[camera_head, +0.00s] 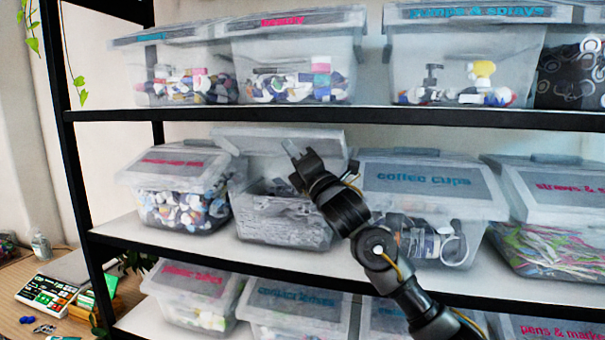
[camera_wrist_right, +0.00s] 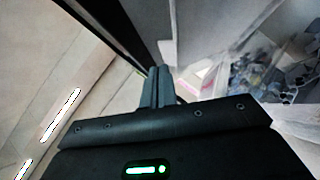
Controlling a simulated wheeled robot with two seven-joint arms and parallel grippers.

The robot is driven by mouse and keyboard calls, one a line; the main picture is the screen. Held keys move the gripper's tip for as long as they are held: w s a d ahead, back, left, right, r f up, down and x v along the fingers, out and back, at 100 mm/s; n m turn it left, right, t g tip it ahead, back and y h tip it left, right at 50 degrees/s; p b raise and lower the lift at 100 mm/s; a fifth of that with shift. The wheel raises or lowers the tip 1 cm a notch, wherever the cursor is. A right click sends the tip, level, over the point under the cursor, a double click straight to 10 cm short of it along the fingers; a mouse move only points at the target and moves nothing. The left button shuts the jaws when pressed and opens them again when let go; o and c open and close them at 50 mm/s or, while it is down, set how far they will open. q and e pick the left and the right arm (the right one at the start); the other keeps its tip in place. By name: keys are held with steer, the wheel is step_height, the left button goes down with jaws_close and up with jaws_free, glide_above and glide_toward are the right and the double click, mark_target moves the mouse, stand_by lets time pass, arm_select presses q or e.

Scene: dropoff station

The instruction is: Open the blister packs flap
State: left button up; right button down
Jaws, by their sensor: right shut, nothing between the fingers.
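The clear bin with silvery blister packs (camera_head: 285,215) stands on the middle shelf, second from the left. Its flap (camera_head: 270,138) is tilted up at the top of the bin, with its label not readable from here. The silvery contents show below it through the front. My right gripper (camera_head: 297,174) is in front of the raised flap, over the bin's front opening; I cannot tell whether it touches the flap. In the wrist view its fingers (camera_wrist_right: 160,86) are together and empty. My left gripper is not in view.
A bin with a red label (camera_head: 178,160) stands close on the left. The coffee cups bin (camera_head: 430,185) is close on the right, partly behind my right arm. The shelf above (camera_head: 330,115) limits room over the flap. More bins fill the shelves above and below.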

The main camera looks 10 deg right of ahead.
steer(key=b+v, duration=0.3)
steer(key=v, duration=0.4)
steer(key=d+f+m+g+h, duration=0.25)
steer(key=f+m+h, duration=0.65)
steer(key=f, duration=1.4)
steer(key=s+d+f+m+g+h, duration=0.1)
steer(key=s+d+f+m+g, duration=0.1)
steer(key=s+f+m, duration=0.5)
steer(key=s+d+f+m+g, duration=0.2)
steer(key=d+f, duration=0.1)
steer(key=f, duration=0.8)
steer(key=s+d+f+m+g+h, duration=0.1)
steer(key=s+d+f+m+g, duration=0.25)
steer(key=s+f, duration=0.6)
steer(key=s+d+f+m+g+h, duration=0.15)
steer(key=s+f+m+g, duration=0.3)
steer(key=s, duration=0.95)
steer(key=s+d+f+m+g+h, duration=0.1)
steer(key=s+d+f+m+g, duration=0.25)
steer(key=s+f, duration=0.55)
steer(key=s+a+f+b, duration=0.1)
steer(key=s+f, duration=0.2)
steer(key=f, duration=2.3)
steer(key=s+d+f+g+b, duration=0.1)
steer(key=s+d+f, duration=0.2)
steer(key=s+f, duration=1.2)
steer(key=shift+s+f, duration=0.4)
steer(key=shift+s, duration=0.3)
